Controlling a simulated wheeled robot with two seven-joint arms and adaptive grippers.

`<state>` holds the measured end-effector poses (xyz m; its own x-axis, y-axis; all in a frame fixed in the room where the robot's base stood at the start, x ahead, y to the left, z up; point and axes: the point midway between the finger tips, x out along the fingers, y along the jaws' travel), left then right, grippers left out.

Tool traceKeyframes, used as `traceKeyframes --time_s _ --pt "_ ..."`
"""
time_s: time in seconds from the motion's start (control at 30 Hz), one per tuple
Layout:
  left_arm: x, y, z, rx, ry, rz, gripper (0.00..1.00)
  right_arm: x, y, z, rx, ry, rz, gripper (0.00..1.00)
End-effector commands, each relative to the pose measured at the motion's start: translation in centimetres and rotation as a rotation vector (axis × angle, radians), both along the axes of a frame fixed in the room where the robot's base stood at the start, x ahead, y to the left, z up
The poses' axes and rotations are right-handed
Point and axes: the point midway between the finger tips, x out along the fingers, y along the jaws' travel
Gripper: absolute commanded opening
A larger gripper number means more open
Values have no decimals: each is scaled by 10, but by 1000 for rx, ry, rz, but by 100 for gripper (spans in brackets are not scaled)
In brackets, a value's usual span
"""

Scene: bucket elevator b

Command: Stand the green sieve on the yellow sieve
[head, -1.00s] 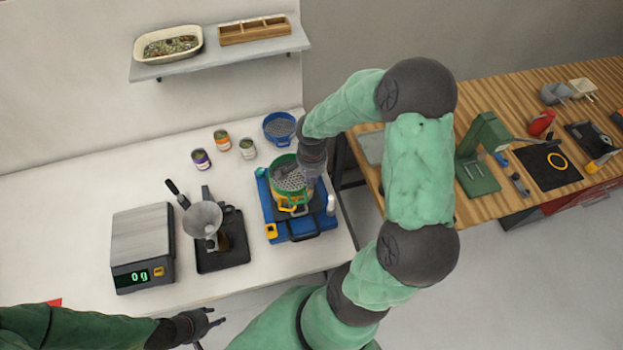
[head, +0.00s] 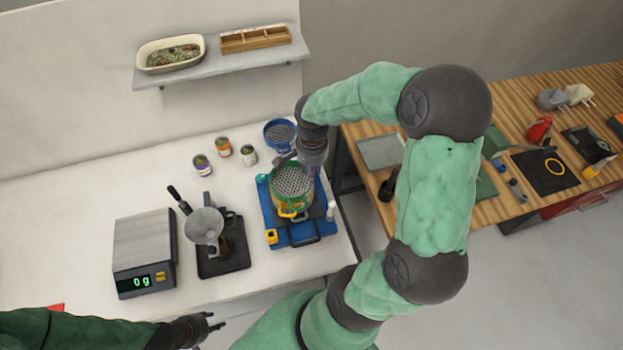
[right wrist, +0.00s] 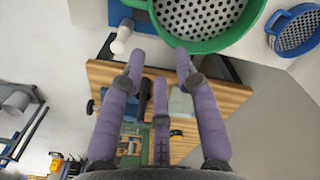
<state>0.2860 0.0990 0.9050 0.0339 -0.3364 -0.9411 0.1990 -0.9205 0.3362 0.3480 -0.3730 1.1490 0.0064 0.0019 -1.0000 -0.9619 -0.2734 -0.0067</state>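The green sieve (head: 293,181), a round pan with a perforated metal floor, sits on top of the yellow sieve (head: 291,211), roughly level. The yellow sieve is mostly hidden beneath it; its yellow front shows. Both are on the blue shaker base (head: 270,221). In the right wrist view the green sieve's rim (right wrist: 209,46) is at the top, just beyond my fingertips. My right gripper (head: 314,160) is beside the sieve's back right edge; its purple fingers (right wrist: 159,60) are spread with nothing between them. My left gripper (head: 212,324) is open and empty at the front.
A blue sieve (head: 280,132) stands behind the stack. Several cans (head: 224,147) stand to the back left. A funnel stand (head: 205,226) and a scale (head: 145,250) are to the left. A wooden bench (head: 490,211) with tools is at right.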

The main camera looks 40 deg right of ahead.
Motion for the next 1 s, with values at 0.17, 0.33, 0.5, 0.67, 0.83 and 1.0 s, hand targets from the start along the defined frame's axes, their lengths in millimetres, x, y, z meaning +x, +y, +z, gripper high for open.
traceKeyframes --time_s 0.17,0.33,0.5,0.67,0.83,1.0 --pt "0 0 0 0 0 0 40 0 0 29 0 -2 1 32" --pt "0 0 0 0 0 0 40 0 0 43 -1 -1 1 32" --pt "0 0 0 0 0 0 40 0 0 46 0 1 1 32" --pt "0 0 0 0 0 0 40 0 0 46 0 1 1 32" --pt "0 0 0 0 0 0 40 0 0 46 0 1 1 32" --pt "0 0 0 0 0 0 40 0 0 46 0 1 1 32"
